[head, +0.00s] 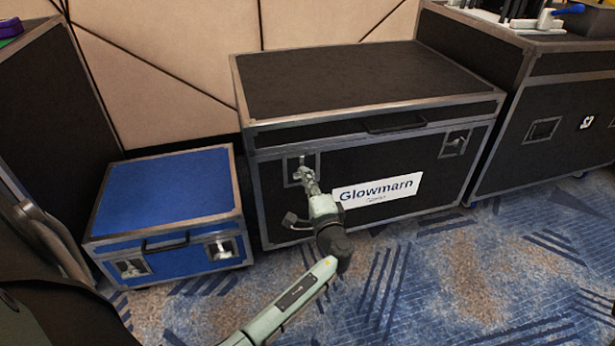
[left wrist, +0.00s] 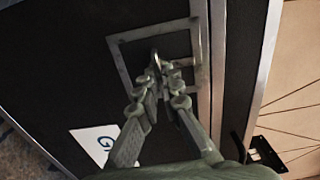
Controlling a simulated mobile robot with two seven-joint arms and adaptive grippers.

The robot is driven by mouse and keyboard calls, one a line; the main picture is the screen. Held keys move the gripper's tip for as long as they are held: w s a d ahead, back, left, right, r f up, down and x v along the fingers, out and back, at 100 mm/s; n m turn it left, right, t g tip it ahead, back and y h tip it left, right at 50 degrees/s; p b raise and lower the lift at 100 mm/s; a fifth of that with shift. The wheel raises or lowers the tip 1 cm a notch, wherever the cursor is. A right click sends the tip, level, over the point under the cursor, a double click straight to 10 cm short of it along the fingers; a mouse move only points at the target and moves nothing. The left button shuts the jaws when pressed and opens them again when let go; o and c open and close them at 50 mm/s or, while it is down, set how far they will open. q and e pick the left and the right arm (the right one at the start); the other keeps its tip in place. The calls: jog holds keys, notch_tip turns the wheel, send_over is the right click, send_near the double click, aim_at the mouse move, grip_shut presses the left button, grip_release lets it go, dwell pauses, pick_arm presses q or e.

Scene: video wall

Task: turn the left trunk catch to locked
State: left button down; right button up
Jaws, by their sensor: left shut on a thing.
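The black trunk (head: 345,85) with metal edges and a white "Glowmarn" label (head: 378,190) stands in the middle of the head view, its lid down. Its left catch (head: 293,172) sits in a square metal frame on the front face, partly hidden by my gripper. My left gripper (head: 304,170) is at this catch. In the left wrist view, the fingertips of my left gripper (left wrist: 160,68) are closed on the small metal tab of the catch (left wrist: 154,56), inside the frame. The trunk's right catch (head: 454,144) is free. My right gripper does not show.
A low blue case (head: 165,190) stands left of the trunk, near my arm. Another black case (head: 550,115) stands to the right, with tools on top. A panelled wall (head: 165,70) is behind. Patterned carpet (head: 470,260) in front of the trunk is clear.

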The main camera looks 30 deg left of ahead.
pick_arm(q)
jog(key=shift+w+a+r, duration=0.2)
jog(key=shift+a+r, duration=0.05)
jog(key=c, duration=1.7)
grip_release()
jog(key=shift+f, duration=0.1)
jog(key=shift+s+d+f, duration=0.1)
jog(key=shift+d+f, duration=0.05)
jog(key=shift+d, duration=0.15)
jog(key=v, duration=0.7)
jog(key=shift+s, duration=0.15)
